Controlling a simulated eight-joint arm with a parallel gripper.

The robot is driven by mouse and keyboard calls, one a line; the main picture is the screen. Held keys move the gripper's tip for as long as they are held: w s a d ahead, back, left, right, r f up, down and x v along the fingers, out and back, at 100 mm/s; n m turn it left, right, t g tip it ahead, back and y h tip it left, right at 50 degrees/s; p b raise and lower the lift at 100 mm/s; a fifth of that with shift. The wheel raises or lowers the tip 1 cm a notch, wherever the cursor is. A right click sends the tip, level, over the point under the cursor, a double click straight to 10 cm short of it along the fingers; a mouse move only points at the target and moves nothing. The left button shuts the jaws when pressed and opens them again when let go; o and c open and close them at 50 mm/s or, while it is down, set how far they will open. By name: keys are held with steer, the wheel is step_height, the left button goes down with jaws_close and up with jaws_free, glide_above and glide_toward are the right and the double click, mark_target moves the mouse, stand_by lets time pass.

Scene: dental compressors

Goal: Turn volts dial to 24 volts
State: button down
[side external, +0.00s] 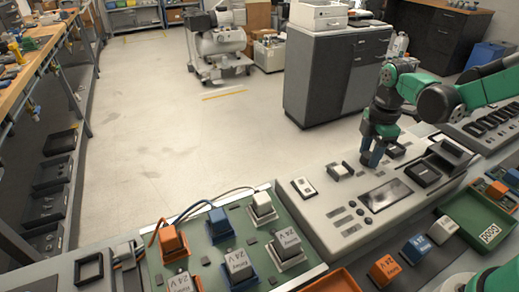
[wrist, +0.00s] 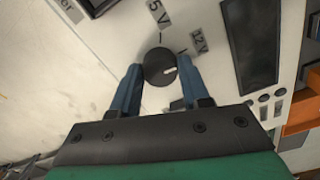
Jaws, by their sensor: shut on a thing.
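The volts dial (wrist: 157,62) is a round black knob with a white pointer mark, on a light grey panel. The pointer faces right and slightly down in the wrist view, a little below the tick beside the 12 V label (wrist: 199,41). A 5 V label (wrist: 158,12) sits above the dial. No 24 V mark by the dial is readable; a small label there is partly hidden by a finger. My gripper (wrist: 158,78) has its blue fingers shut on the dial, one on each side. In the side view my gripper (side external: 373,157) points down onto the console.
The console has a dark display (side external: 386,195), also right of the dial in the wrist view (wrist: 250,45). A green board (side external: 205,250) with several orange, blue and white relays lies left of it.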

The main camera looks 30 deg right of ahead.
mark_target(369, 155)
steer(key=m, duration=0.5)
steer(key=shift+m, duration=0.3)
steer(key=m, duration=0.5)
steer(key=shift+m, duration=0.4)
steer(key=shift+c, duration=2.1)
jaws_free()
steer(key=shift+r, duration=0.1)
steer(key=shift+r, duration=2.75)
